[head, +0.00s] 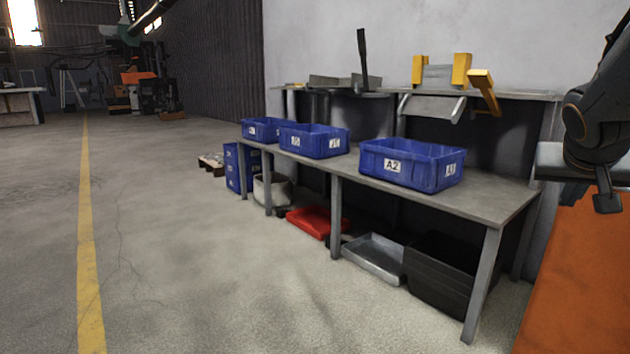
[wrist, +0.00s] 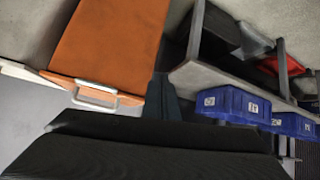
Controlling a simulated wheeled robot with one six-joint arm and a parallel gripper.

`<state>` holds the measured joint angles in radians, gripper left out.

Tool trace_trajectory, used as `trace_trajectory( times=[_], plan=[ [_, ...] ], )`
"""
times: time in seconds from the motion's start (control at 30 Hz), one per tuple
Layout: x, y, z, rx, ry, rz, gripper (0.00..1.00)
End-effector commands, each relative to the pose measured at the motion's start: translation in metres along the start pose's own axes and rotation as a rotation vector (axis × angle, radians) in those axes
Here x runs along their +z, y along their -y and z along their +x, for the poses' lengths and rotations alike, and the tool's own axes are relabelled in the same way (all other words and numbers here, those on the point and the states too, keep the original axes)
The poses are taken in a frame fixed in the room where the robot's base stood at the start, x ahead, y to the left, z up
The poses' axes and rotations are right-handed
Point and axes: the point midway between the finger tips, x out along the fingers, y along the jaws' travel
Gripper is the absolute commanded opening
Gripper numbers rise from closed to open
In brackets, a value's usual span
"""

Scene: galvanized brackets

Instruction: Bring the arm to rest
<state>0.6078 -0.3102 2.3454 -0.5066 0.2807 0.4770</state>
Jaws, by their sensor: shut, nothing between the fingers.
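My gripper (head: 607,203) hangs at the right edge of the head view, below the dark arm links. It is shut with nothing in it, and it is apart from the bench and the bins. In the wrist view its dark fingers (wrist: 163,98) show near the middle, close together. A broad black part fills the bottom of that view.
A grey workbench (head: 490,192) carries a blue bin marked A2 (head: 412,178) and more blue bins (head: 313,153) behind it. A red tray (head: 308,222), a metal tray (head: 373,262) and a black crate (head: 440,285) lie underneath. Floor at left is clear.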

Motion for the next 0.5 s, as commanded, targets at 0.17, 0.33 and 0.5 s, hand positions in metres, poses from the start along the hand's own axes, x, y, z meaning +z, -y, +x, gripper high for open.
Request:
trace_trajectory(
  times=[0.17, 0.33, 0.5],
  plan=[
    [0.029, 0.091, -0.032, -0.147, 0.099, -0.123, 0.0],
    [0.071, 0.164, -0.073, -0.277, 0.198, -0.254, 0.0],
    [0.122, 0.22, -0.126, -0.399, 0.298, -0.401, 0.0]
  ],
)
